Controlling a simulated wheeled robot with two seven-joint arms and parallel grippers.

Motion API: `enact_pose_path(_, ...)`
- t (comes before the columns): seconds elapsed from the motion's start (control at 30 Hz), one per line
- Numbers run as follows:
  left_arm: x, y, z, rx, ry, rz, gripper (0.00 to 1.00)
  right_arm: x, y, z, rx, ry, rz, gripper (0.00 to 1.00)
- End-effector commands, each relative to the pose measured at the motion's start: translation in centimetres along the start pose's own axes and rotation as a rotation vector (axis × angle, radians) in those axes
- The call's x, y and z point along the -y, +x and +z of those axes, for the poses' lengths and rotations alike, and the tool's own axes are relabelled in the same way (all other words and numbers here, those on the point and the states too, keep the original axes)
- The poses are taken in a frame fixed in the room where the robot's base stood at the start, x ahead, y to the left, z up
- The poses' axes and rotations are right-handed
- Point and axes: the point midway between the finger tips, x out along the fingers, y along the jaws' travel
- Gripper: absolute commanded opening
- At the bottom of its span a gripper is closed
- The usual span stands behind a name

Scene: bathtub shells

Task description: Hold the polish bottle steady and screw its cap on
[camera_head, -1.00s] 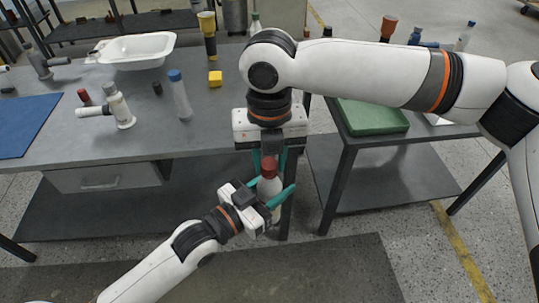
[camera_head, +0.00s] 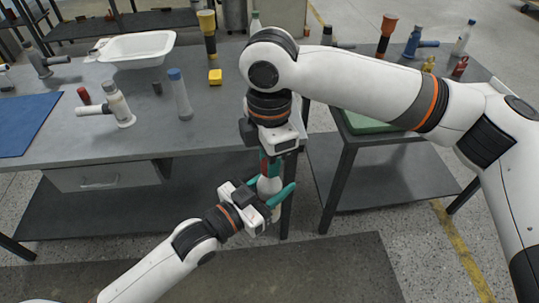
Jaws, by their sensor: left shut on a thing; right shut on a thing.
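The polish bottle (camera_head: 269,186) is whitish and stands upright in mid-air in front of the workbench. My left gripper (camera_head: 271,191), with teal fingers, is shut around its body from the lower left. The cap is at the top of the bottle; the fingers hide whether the threads are engaged. The bottle's lower part is partly hidden by my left gripper.
A second table at right bears a green tray (camera_head: 362,122). The floor in front is clear.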

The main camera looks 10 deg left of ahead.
Motion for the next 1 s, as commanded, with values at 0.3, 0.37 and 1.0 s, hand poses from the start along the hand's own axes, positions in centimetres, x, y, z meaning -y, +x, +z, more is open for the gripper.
enact_pose_path(0.3, 0.0, -0.01, 0.05, 0.001, 0.001, 0.0, 0.0, -0.02, 0.07, 0.05, 0.0, 0.706, 0.001, 0.0)
enact_pose_path(0.37, 0.01, -0.01, 0.05, 0.001, 0.001, 0.0, 0.0, -0.02, 0.08, 0.08, 0.002, 0.84, 0.002, 0.0)
enact_pose_path(1.0, 0.06, 0.0, 0.05, 0.001, 0.001, -0.001, 0.0, 0.05, 0.06, 0.05, 0.002, 1.69, -0.001, 0.37)
